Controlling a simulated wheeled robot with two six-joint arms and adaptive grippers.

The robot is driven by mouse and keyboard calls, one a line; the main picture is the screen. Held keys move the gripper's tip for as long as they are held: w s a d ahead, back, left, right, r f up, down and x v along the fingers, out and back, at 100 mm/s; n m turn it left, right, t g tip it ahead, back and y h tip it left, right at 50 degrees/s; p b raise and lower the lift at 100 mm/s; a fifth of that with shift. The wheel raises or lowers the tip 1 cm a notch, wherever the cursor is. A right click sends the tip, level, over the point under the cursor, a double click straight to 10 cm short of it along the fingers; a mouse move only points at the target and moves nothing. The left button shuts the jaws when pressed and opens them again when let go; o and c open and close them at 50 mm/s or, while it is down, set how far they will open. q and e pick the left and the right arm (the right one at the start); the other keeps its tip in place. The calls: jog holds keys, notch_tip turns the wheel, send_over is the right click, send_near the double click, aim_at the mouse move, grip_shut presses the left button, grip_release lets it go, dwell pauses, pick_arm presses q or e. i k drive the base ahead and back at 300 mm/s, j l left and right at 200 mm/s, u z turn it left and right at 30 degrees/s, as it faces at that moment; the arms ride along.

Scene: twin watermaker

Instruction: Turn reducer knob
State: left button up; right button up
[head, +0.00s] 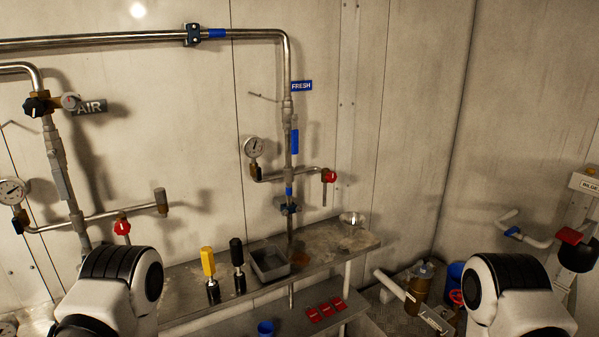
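A black knob (37,104) with a brass body sits on the air pipe at the upper left, beside a small round red-and-grey part (70,101) and the AIR sign (90,108). A dark fitting (290,208) sits low on the FRESH pipe (288,150), below a blue band. I cannot tell for certain which of these is the reducer knob. Parts of both my arms show along the bottom edge, at left and right. Neither of my grippers is in view.
Gauges (253,147) (13,191) and red valve knobs (329,176) (122,227) stick out from the pipes. A metal shelf (335,238) below carries a grey tray (270,263), a yellow-handled tool (208,262) and a black-handled tool (237,252). Bottles and pipes crowd the lower right.

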aim_at(35, 107)
jog(key=u, duration=1.25)
